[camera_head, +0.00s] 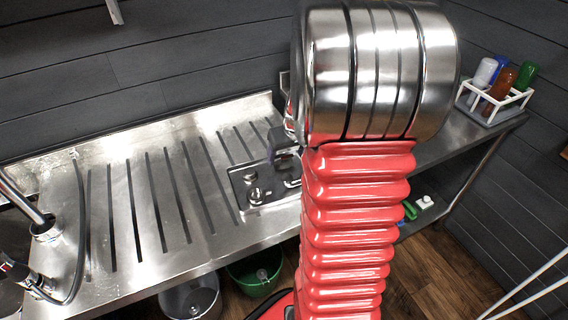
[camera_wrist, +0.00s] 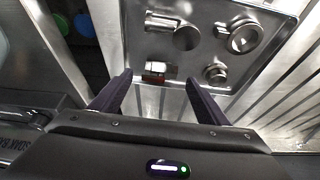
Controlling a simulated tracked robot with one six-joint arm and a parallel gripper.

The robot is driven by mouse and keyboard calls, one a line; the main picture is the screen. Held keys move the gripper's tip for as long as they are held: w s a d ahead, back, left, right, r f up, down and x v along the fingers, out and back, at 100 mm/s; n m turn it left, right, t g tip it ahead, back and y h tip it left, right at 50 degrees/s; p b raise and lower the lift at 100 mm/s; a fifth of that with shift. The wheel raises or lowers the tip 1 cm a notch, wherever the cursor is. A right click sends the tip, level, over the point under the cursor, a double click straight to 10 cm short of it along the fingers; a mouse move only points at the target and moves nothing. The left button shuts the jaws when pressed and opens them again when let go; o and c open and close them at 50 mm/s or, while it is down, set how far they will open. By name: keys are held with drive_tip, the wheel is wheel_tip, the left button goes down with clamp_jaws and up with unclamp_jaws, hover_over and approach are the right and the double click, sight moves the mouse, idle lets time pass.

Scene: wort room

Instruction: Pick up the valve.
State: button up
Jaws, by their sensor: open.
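A metal tray (camera_wrist: 208,12) holds several shiny metal fittings. One small fitting with a reddish part (camera_wrist: 155,70) lies at the tray's near edge, between and just beyond my fingertips; it may be the valve, but I cannot tell for sure. My gripper (camera_wrist: 159,78) is open, with its two dark fingers apart and nothing seen held. In the head view, the tray (camera_head: 272,199) lies on the steel counter, and my red arm hides its right side and most of my gripper.
Other fittings on the tray include a round one (camera_wrist: 245,38), a smaller one (camera_wrist: 215,73) and a cup-like cylinder (camera_wrist: 187,37). The slotted steel counter (camera_head: 125,190) is clear left of the tray. A white bottle rack (camera_head: 505,108) stands at the right. A green bucket (camera_head: 255,278) is below.

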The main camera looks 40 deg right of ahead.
sight(284, 159)
drive_tip(key=shift+x, duration=2.05)
drive_tip(key=shift+w+a, duration=0.1)
drive_tip(key=shift+c, duration=0.2)
drive_tip(key=c, duration=1.1)
drive_tip(key=shift+r, duration=0.15)
wheel_tip(284, 159, up, 10)
